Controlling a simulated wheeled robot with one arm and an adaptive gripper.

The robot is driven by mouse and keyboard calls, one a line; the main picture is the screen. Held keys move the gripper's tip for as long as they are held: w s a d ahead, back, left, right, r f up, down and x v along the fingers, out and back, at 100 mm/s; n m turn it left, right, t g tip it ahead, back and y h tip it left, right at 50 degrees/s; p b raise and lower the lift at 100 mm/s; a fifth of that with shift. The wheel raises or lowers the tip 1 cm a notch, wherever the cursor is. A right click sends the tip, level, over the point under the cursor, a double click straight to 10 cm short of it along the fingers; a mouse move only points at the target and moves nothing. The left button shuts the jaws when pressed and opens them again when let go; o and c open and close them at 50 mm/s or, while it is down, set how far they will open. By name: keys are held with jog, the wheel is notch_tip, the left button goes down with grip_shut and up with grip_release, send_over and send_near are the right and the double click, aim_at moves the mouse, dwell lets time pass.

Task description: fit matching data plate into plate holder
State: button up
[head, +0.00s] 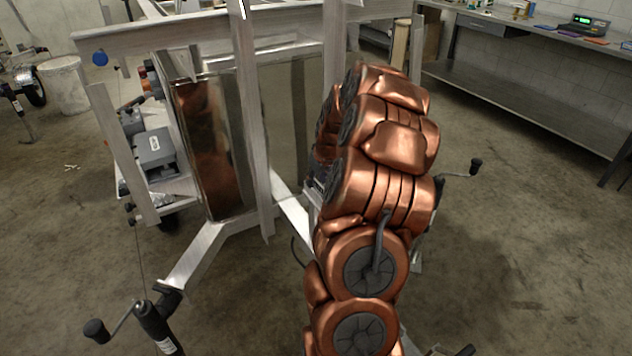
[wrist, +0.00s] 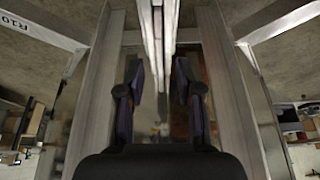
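My gripper (wrist: 160,82) shows in the wrist view with its two dark fingers apart. A pale upright aluminium profile (wrist: 158,35) shows between and beyond the fingertips, and I see no finger touching it. In the head view my copper-coloured arm reaches towards the aluminium trailer frame (head: 258,130) and hides the gripper. I cannot make out a data plate or a plate holder in either view. A shiny metal box (head: 215,130) sits within the trailer frame.
Frame rails (wrist: 93,95) run along both sides of my gripper in the wrist view. A left beam (wrist: 40,28) bears the marking "R10". A crank handle (head: 120,322) stands at the front left. A workbench (head: 540,45) stands at the back right. Open floor (head: 530,230) lies on the right.

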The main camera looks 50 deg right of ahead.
jog(key=v, duration=1)
jog(key=shift+r, duration=0.1)
dwell(0.4)
jog(key=s+a+r+n+g+y, duration=0.1)
jog(key=s+a, duration=0.1)
jog(key=a, duration=1.1)
jog(key=s+a+r+n+g+y, duration=0.1)
jog(key=s+a+n+g, duration=0.1)
jog(key=a, duration=1.1)
jog(key=s+a+f+g, duration=0.1)
jog(key=s+a+g, duration=0.1)
jog(key=s+a, duration=0.7)
jog(key=s+a+f+g, duration=0.15)
jog(key=s+a, duration=0.35)
jog(key=s, duration=0.8)
notch_tip(320, 180, up, 14)
jog(key=p, duration=1.2)
jog(key=shift+n+h+p, duration=0.3)
jog(key=shift+p, duration=0.1)
